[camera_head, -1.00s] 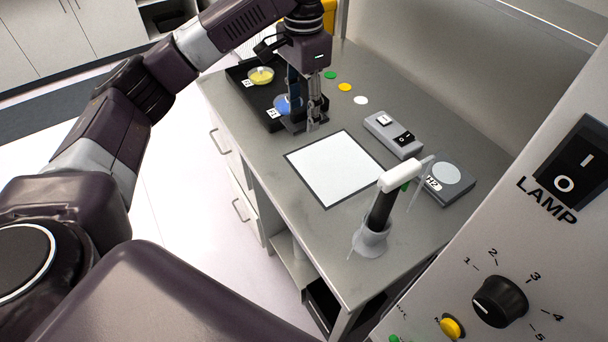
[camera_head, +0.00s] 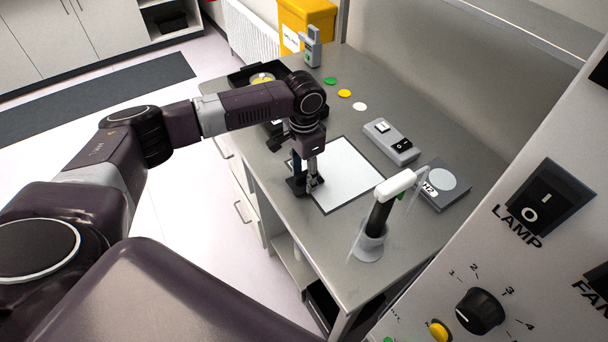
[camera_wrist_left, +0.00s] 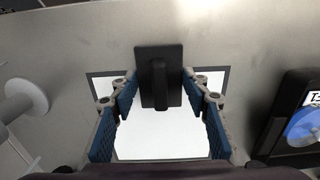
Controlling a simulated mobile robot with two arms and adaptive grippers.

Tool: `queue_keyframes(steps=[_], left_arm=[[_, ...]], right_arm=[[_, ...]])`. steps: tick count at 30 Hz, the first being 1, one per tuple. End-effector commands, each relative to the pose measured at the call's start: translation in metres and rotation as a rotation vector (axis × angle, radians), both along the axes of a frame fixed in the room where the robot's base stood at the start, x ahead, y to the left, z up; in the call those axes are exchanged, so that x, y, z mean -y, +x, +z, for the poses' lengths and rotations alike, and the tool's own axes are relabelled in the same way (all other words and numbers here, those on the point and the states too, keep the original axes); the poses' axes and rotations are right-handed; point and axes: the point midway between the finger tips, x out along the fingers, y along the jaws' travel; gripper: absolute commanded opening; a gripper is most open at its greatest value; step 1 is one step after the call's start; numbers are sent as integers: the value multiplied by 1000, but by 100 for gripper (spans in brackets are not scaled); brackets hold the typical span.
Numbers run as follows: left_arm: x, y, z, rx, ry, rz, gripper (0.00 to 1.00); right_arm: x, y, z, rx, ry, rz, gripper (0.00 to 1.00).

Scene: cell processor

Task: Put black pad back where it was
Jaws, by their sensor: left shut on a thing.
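The black pad (camera_wrist_left: 158,62) is a dark rectangular plate with a raised grip in its middle. In the left wrist view it sits between the two blue-lined fingers of my left gripper (camera_wrist_left: 160,82), whose tips close on its sides. In the head view my left gripper (camera_head: 309,184) points down at the left edge of the white dark-bordered sheet (camera_head: 348,172), with the pad (camera_head: 296,187) low beside its fingers. I cannot tell whether the pad touches the sheet or bench. My right gripper is not in view.
A black tray (camera_head: 236,78) with dishes stands behind my left arm. Green, yellow and white discs (camera_head: 345,93) lie farther back. A grey switch box (camera_head: 392,140), a scale (camera_head: 442,186) and a pipette-like tool in a holder (camera_head: 372,243) stand to the right.

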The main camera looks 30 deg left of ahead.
Motion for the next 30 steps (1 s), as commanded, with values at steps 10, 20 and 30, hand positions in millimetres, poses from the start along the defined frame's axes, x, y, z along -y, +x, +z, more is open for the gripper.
queue_keyframes(steps=[10,20,30], left_arm=[[0,0,-11,1,0,0,20],[0,0,-13,1,0,0,60],[0,1,-8,3,-1,0,60]], right_arm=[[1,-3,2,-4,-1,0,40],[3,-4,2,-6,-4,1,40],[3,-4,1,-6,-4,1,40]])
